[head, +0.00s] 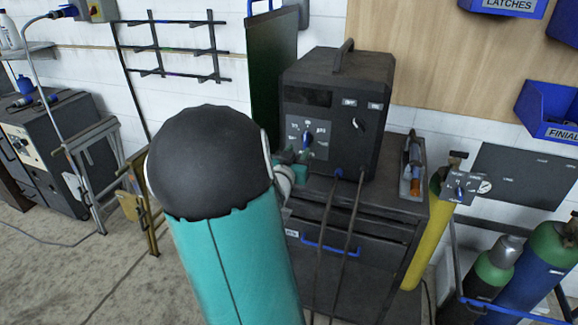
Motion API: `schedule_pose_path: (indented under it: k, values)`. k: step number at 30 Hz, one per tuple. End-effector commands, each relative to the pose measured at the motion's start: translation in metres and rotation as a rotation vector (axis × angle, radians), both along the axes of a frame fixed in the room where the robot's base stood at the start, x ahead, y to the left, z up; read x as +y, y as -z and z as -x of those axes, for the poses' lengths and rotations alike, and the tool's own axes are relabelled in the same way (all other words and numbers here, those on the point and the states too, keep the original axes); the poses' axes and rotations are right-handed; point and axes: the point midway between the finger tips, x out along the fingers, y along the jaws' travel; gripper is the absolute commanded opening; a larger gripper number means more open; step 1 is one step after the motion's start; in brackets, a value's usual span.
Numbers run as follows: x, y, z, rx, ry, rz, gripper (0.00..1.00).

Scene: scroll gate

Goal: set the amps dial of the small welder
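The small black welder (336,100) stands on a dark cart in the middle of the head view, with a carry handle on top. On its lower left front is a round dial with a blue pointer (306,138) on a grey scale plate; the pointer looks roughly upright, and the scale marks are too small to read. A second, smaller knob (357,124) sits at the upper right of the front. My teal arm with its black cap fills the lower left foreground. My gripper (296,162) is mostly hidden behind it, just below and left of the dial; its fingers cannot be made out.
Two cables hang from the welder front over the cart (395,208), which has a blue drawer handle (330,246). A tray of tools (412,168) lies right of the welder. Gas cylinders (535,262) stand at right. A larger machine (48,150) and metal frames stand left.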

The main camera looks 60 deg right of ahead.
Motion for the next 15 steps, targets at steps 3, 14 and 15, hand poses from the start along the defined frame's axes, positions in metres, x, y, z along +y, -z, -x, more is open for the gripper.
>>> schedule_pose_path:
  k: [3,14,15]
  values:
    - [0.028,-0.001,0.003,-0.004,-0.004,-0.002,0.34]
    - [0.073,0.000,0.011,-0.001,-0.001,-0.001,0.34]
    - [0.074,0.000,0.011,-0.001,0.000,0.000,0.34]
